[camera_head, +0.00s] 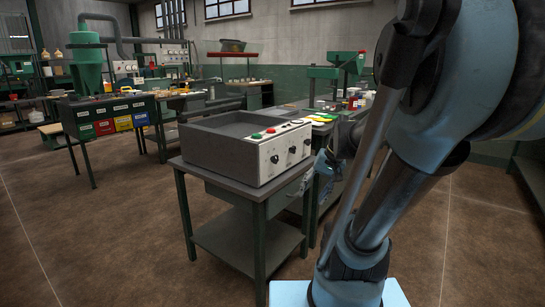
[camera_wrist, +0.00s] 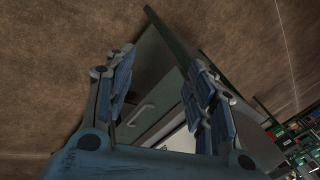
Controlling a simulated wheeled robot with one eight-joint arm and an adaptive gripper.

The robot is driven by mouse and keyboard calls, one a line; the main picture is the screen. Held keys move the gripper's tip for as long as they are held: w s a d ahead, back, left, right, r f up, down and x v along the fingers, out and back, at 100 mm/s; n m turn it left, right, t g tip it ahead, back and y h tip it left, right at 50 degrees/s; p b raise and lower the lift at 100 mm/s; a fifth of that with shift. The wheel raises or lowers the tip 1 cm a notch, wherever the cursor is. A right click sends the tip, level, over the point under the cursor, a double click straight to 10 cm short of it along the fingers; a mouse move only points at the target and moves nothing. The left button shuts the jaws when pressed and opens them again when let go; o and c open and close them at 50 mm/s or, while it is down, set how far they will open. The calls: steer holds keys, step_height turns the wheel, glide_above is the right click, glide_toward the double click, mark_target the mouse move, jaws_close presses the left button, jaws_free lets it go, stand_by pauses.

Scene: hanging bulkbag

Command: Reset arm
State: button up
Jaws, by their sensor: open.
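My gripper (camera_wrist: 158,98) is open in the wrist view, its two blue-padded fingers apart with nothing between the pads. Beyond the fingers, the wrist view shows part of a grey cabinet or drawer front with a handle and a dark green edge. In the head view my blue and black arm fills the right side. Part of my gripper shows small at the right side of the workbench (camera_head: 236,164), partly hidden behind the arm. I cannot tell whether it touches the bench.
A grey control box (camera_head: 290,152) with red and green buttons and black knobs sits on the bench. Behind it stand a table with coloured bins (camera_head: 104,128), a green cyclone-shaped machine (camera_head: 86,65) and a green drill-like machine (camera_head: 335,72). Brown floor (camera_head: 115,240) is clear at left.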

steer(key=s+d+f+n+h, duration=0.2)
steer(key=s+d+f, duration=0.3)
steer(key=s, duration=0.5)
steer(key=shift+s+f+h, duration=0.3)
steer(key=shift+f+h, duration=0.1)
steer(key=shift+h, duration=0.5)
steer(key=shift+w+f, duration=0.2)
steer(key=shift+w, duration=0.25)
